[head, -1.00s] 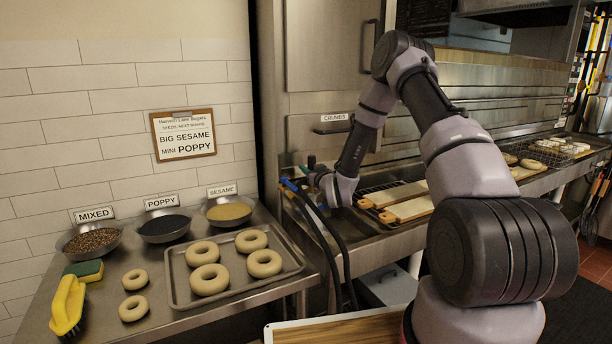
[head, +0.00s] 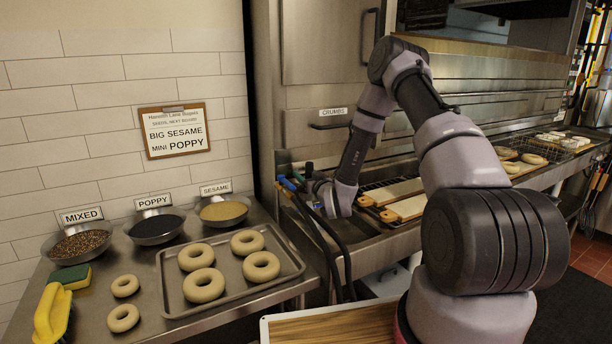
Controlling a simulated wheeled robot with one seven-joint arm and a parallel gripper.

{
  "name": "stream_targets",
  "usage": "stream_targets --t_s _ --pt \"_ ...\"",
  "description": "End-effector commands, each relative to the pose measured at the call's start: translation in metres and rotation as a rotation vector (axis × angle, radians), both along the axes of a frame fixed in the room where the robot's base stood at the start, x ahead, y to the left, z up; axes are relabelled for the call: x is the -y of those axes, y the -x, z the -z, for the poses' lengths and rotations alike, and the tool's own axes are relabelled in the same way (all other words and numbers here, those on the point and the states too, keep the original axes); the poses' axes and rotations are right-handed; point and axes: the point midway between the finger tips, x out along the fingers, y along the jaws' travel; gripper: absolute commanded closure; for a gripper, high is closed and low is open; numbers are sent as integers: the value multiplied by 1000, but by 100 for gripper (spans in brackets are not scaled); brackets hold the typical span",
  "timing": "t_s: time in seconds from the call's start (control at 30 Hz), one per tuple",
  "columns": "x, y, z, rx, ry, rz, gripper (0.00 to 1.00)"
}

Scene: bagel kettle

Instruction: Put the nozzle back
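My gripper (head: 314,186) is at the basin's left end, right beside the fittings, with my wrist angled down. The fingers are small, dark and partly hidden, so I cannot tell whether they are open or hold anything. No nozzle shows clearly apart from these parts.
Wooden boards (head: 405,207) lie right of my wrist. A wood-topped surface (head: 335,326) is at the front.

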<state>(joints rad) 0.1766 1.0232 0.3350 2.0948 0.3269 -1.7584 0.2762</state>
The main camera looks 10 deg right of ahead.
Motion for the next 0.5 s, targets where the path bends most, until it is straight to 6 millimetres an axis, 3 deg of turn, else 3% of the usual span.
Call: stream_targets --t_s 0.23,0.5 --pt "2 6 2 -2 -1 1 32" --pt "21 55 1 -5 -2 3 32"
